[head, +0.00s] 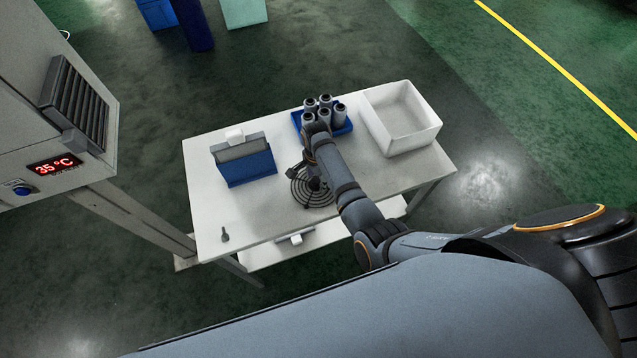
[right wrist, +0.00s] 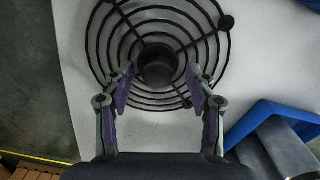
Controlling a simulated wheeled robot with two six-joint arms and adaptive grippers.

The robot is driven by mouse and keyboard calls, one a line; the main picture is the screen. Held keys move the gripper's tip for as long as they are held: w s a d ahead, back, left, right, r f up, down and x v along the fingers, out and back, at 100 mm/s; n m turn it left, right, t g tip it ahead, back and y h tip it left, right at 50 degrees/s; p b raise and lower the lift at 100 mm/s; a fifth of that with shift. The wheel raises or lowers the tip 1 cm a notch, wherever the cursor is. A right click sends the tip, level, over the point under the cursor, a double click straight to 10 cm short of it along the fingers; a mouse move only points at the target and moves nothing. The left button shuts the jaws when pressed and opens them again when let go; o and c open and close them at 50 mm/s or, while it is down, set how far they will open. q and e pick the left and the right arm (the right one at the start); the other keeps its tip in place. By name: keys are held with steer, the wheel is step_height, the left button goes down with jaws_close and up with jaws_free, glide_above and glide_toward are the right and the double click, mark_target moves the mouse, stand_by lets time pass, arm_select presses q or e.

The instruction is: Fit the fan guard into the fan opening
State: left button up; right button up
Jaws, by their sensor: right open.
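The fan guard (head: 299,187), a round black grille of concentric rings with a dark central hub, lies flat on the white table. It also shows in the right wrist view (right wrist: 158,66). My right gripper (right wrist: 160,80) is open over it, with one finger on each side of the hub; I cannot tell whether they touch it. In the head view the right gripper (head: 315,184) is partly hidden by my own arm. No round fan opening can be made out. My left gripper is not in view.
The white table (head: 215,205) holds a blue box (head: 248,168), a blue tray (head: 342,129) with several grey cylinders, a white bin (head: 402,120) and a small dark tool (head: 225,234). A cabinet with a black louvred vent (head: 76,100) and temperature display (head: 55,165) stands left.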

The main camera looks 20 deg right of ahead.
steer(key=shift+s+a+r, duration=0.1)
steer(key=shift+r, duration=0.05)
steer(key=shift+s+a+r, duration=0.25)
steer(key=shift+s+a, duration=0.05)
steer(key=shift+a, duration=0.1)
steer(key=c, duration=0.5)
steer(key=shift+c, duration=1)
steer(key=shift+w+d+f, duration=0.1)
steer(key=shift+d+f, duration=0.05)
steer(key=shift+d, duration=0.05)
jaws_close()
